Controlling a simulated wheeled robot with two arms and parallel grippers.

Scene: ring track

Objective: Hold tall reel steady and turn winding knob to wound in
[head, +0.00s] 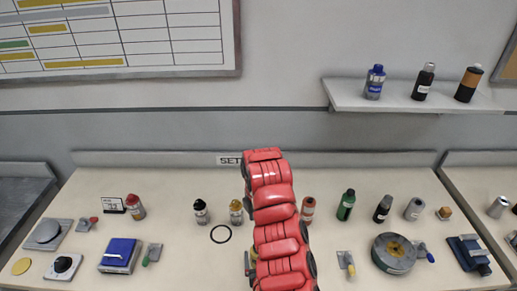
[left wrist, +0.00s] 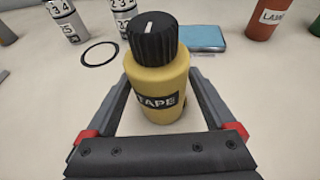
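The tall reel (left wrist: 153,85) is a yellow upright cylinder labelled TAPE, in the middle of the left wrist view. Its winding knob (left wrist: 155,38) is black and ribbed, with a white mark on top pointing roughly away from the camera. The fingers of my left gripper (left wrist: 160,85) stand on both sides of the reel's body. Narrow gaps show beside the lower body, and I cannot tell if the tips press on it. In the head view, my red arm covers the gripper and most of the reel. My right gripper is not in view.
A black ring (head: 220,234) lies left of the arm. Silver (head: 200,212) and brass (head: 236,212) bottles stand behind it. A red LAMP bottle (left wrist: 265,18) and a blue box (left wrist: 205,38) are beyond the reel. A grey disc device (head: 393,254) is at right.

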